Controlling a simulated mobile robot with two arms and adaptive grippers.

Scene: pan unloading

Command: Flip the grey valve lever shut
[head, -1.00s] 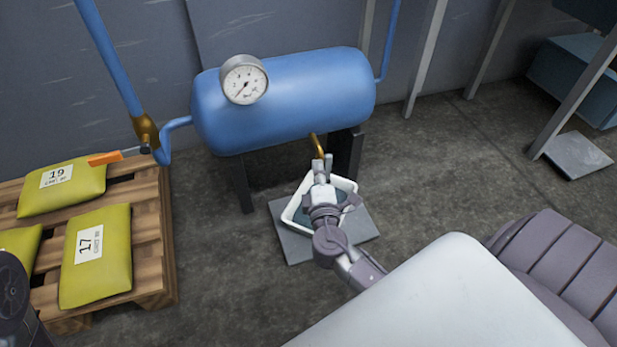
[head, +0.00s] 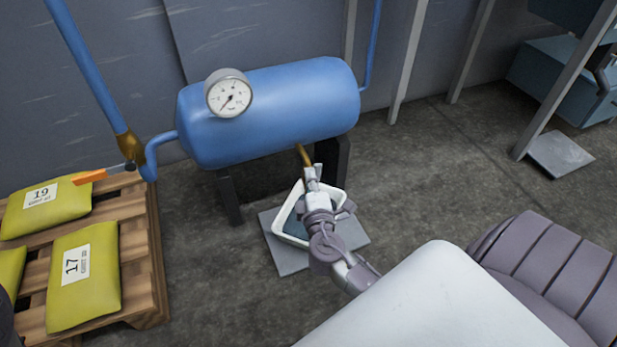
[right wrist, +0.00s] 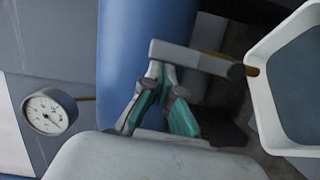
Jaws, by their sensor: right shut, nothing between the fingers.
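The grey valve lever (right wrist: 190,56) shows in the right wrist view as a grey bar with a darker round end, beside a short brass pipe. In the head view the brass outlet pipe (head: 303,154) hangs under the blue tank (head: 270,112), and the lever there is too small to make out clearly beside my gripper. My right gripper (head: 312,182) is at the pipe's lower end, above the white pan. In the right wrist view its fingers (right wrist: 159,78) are shut and empty, tips close to the lever's left part; I cannot tell whether they touch. My left gripper is out of view.
The white pan (head: 283,222) with dark liquid stands on a grey floor plate (head: 290,264) below the pipe. A gauge (head: 229,95) sits on the tank. A pallet (head: 140,252) with yellow sacks is at left, near an orange lever (head: 90,177).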

